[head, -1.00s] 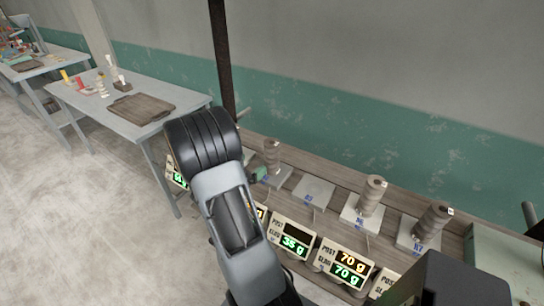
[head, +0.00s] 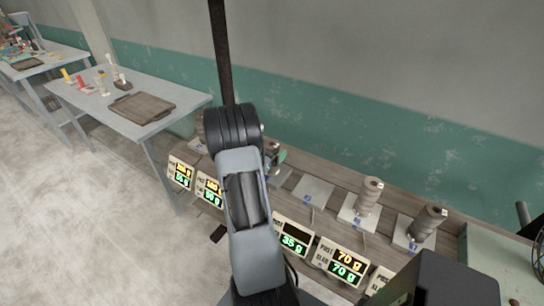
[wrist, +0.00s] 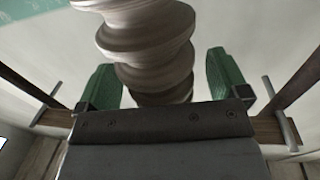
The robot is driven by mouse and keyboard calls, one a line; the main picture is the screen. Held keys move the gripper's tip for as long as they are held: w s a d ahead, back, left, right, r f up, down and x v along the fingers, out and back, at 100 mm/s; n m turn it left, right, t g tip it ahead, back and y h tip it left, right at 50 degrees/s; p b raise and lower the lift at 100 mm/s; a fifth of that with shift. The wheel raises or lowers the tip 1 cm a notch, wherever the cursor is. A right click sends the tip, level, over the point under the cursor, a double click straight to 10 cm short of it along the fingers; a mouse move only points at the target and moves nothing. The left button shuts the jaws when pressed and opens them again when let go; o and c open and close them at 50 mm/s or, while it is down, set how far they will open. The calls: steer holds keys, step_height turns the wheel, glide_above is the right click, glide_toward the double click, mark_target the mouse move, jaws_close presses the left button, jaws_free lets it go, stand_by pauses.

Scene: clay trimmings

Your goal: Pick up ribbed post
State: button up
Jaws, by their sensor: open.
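A grey-beige ribbed post (wrist: 150,45) stands large in the wrist view, its stacked rounded ridges between the two green fingers of my gripper (wrist: 165,82). The fingers are apart, with a gap visible on the right side; contact on the left cannot be told. In the head view my gripper (head: 276,160) is mostly hidden by my arm, with a bit of green finger showing at the rack. Further ribbed posts stand on pale plates to the right: one upright (head: 369,195) and one tilted (head: 428,222).
A bare pale plate (head: 312,191) lies right of my gripper. Digital displays line the bench front, one reading 70 g (head: 342,264). A table (head: 95,95) with a brown tray (head: 142,106) stands at left.

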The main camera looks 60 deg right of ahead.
steer(key=shift+d, duration=0.15)
steer(key=c, duration=1.3)
steer(key=shift+c, duration=0.3)
steer(key=shift+r, duration=0.15)
